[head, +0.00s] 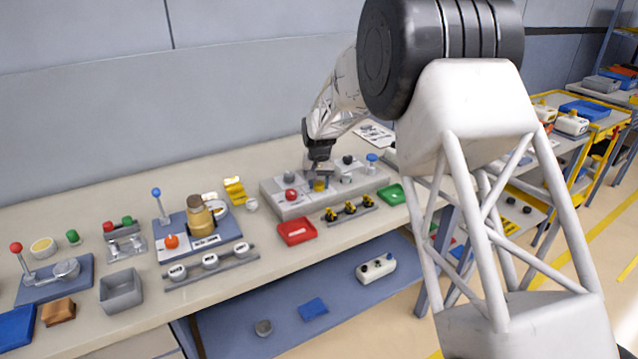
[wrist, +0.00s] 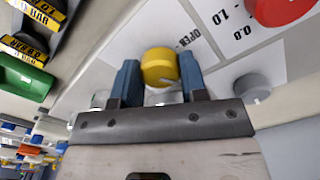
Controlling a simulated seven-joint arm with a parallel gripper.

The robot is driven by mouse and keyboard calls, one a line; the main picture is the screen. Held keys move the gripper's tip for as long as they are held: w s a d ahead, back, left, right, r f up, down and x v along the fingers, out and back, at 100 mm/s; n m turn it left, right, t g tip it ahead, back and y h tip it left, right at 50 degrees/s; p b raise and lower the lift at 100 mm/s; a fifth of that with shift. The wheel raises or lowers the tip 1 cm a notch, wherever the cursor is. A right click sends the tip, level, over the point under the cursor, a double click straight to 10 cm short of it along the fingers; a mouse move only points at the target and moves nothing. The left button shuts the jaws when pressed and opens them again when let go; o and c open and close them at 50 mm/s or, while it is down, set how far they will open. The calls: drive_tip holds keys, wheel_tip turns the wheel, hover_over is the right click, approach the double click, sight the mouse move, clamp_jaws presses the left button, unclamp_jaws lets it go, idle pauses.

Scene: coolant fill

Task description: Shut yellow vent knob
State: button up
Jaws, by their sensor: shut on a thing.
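The yellow vent knob (wrist: 160,68) is round with a dark mark on its face. It sits over a white label with the word OPEN in the wrist view. My gripper (wrist: 160,82) has its two blue fingers on either side of the knob, shut on it. In the head view the knob (head: 320,185) shows small on the grey panel box (head: 296,207), directly below my gripper (head: 318,172). The knob's base is mostly hidden behind the gripper in the wrist view.
A red knob (wrist: 281,8) and a grey knob (wrist: 252,87) are close by on the panel. A red tray (head: 297,232) and a green tray (head: 390,194) lie in front of the box, with a rack of yellow-black pieces (head: 350,209) between them.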

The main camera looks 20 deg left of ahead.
sight(319, 183)
drive_tip(key=shift+r+m, duration=0.1)
drive_tip(key=shift+m, duration=2.1)
drive_tip(key=o, duration=0.9)
drive_tip(key=shift+r, duration=3.85)
